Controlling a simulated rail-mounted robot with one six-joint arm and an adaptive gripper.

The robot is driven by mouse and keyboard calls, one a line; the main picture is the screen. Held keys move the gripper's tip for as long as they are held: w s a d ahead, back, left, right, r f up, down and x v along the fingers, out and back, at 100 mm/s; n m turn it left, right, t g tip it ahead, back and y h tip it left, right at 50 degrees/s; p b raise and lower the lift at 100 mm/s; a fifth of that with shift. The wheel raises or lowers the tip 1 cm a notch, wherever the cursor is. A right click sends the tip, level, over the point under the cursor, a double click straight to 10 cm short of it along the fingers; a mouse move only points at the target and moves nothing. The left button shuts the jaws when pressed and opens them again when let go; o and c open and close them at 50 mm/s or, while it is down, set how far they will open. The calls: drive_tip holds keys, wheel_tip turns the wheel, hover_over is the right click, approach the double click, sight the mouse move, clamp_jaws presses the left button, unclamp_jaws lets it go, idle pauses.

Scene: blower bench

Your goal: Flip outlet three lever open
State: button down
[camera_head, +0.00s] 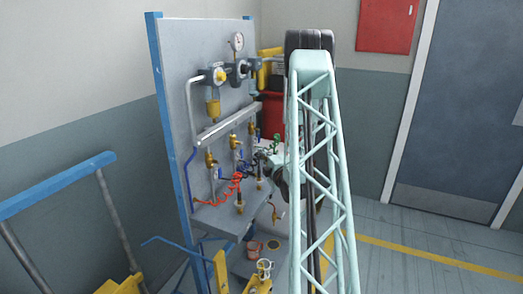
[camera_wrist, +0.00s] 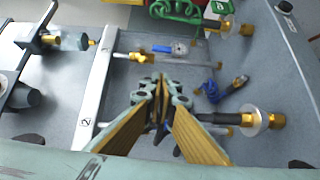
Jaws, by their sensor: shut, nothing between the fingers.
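My gripper (camera_wrist: 158,88) is shut and empty, its yellow fingers meeting in the middle of the wrist view. In the head view my gripper (camera_head: 264,158) is small beside the panel's right-hand outlets. A brass outlet valve (camera_wrist: 137,57) joins the silver manifold bar (camera_wrist: 101,80) beyond the fingertips. A lever (camera_wrist: 179,48) with blue and grey parts lies by it; I take this as outlet three, but its label is not readable. The fingers are apart from that lever. The mark "2" shows on the bar nearer the camera; the valve there is mostly hidden behind the fingers.
A dark hose end with a brass fitting (camera_wrist: 256,118) is right of the fingers. A green coiled hose (camera_wrist: 182,10) is at the top. In the head view, a red coiled hose (camera_head: 233,187) hangs before the panel (camera_head: 180,70).

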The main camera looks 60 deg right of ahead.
sight(259, 140)
drive_tip(key=shift+s+d+b+x, duration=0.25)
drive_tip(key=shift+d+x, duration=0.1)
drive_tip(key=shift+x, duration=1.7)
drive_tip(key=shift+s+d+b+x, duration=0.25)
drive_tip(key=shift+d+x, duration=0.15)
drive_tip(key=shift+x, duration=1.7)
drive_tip(key=shift+s+d+b+x, duration=0.2)
drive_tip(key=shift+s+d+x, duration=0.15)
drive_tip(key=shift+x, duration=1.7)
drive_tip(key=shift+d+f+b, duration=0.15)
drive_tip(key=shift+b, duration=0.2)
drive_tip(key=shift+w+d+b, duration=0.1)
drive_tip(key=shift+d+b, duration=0.35)
drive_tip(key=shift+b, duration=0.3)
drive_tip(key=shift+a, duration=0.1)
